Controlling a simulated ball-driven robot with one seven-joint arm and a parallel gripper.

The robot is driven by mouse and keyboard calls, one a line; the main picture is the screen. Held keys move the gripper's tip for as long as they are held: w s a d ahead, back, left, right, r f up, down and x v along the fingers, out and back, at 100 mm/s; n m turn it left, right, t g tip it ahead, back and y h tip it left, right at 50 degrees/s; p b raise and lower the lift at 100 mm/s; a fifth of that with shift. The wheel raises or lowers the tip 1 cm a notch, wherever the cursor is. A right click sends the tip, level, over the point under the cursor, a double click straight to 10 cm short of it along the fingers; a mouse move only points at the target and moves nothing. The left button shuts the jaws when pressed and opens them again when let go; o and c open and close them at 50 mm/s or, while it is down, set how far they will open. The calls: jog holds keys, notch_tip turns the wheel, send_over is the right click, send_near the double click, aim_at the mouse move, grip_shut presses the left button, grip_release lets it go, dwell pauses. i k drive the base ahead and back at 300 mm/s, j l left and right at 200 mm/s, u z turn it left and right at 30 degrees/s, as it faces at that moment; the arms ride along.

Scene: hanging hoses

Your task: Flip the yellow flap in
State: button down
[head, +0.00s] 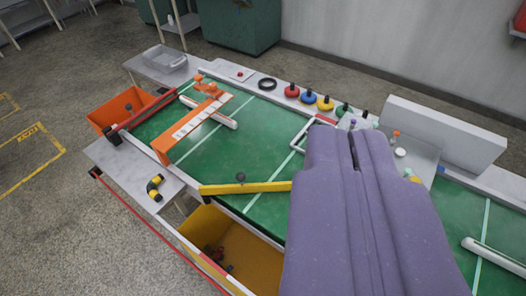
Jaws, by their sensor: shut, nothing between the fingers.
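The yellow flap (245,187) is a long narrow bar with a dark round knob on top. Its left end is at the near edge of the green belt, and it reaches right, out over the belt. Its right end meets the outline of my purple arm, so I cannot tell whether more of it is hidden there. My gripper (353,135) is large and purple in the right half of the view. It is shut and empty, to the right of the flap. I cannot tell how far it is from the flap in depth.
An orange bar (192,127) crosses the belt farther left. An orange bin (125,105) is at the left end. Coloured knobs (308,97) line the far rail. A white panel (445,135) stands behind my arm.

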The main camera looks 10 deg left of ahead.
aim_at(242, 188)
jog(key=i+j+z, duration=0.1)
jog(key=i+j, duration=0.25)
jog(key=j, duration=0.3)
jog(key=i+j+z, duration=0.15)
jog(key=j, duration=0.2)
jog(key=i+j+z, duration=0.1)
jog(key=j, duration=0.25)
jog(key=i+j, duration=0.2)
jog(key=j, duration=0.15)
jog(key=i+j+z, duration=0.15)
jog(key=j, duration=0.2)
